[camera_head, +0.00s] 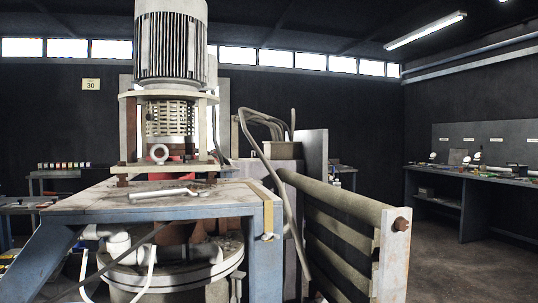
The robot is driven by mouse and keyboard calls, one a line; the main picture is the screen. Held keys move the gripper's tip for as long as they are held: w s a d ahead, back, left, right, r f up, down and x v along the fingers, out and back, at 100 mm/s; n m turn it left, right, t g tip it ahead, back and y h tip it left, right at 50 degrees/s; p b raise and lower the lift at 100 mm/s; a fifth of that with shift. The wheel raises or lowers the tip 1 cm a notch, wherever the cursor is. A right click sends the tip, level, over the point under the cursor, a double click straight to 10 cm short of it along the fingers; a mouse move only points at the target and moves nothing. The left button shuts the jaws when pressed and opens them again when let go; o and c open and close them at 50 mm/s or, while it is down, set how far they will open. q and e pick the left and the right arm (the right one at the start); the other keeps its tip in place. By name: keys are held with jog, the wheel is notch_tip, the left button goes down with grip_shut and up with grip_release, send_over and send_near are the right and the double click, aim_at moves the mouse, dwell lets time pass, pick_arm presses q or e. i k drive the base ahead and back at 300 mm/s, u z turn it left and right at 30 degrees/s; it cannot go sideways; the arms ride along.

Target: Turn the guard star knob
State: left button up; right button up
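Neither of my grippers is in view. No star-shaped knob can be made out for certain. A perforated guard cage (170,118) sits below the large ribbed motor (171,45) on the machine's frame.
A pale wrench-like tool (166,192) lies on the machine's steel top (100,203). A slatted barrier (340,232) juts forward at right, with a hose (283,200) beside it. A workbench (470,177) lines the right wall. Open floor (460,265) lies between barrier and bench.

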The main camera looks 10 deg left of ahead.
aim_at(186, 157)
jog(key=z, duration=0.65)
jog(key=i, duration=1.9)
jog(key=u, duration=3.55)
jog(key=i, duration=0.45)
jog(key=u, duration=0.05)
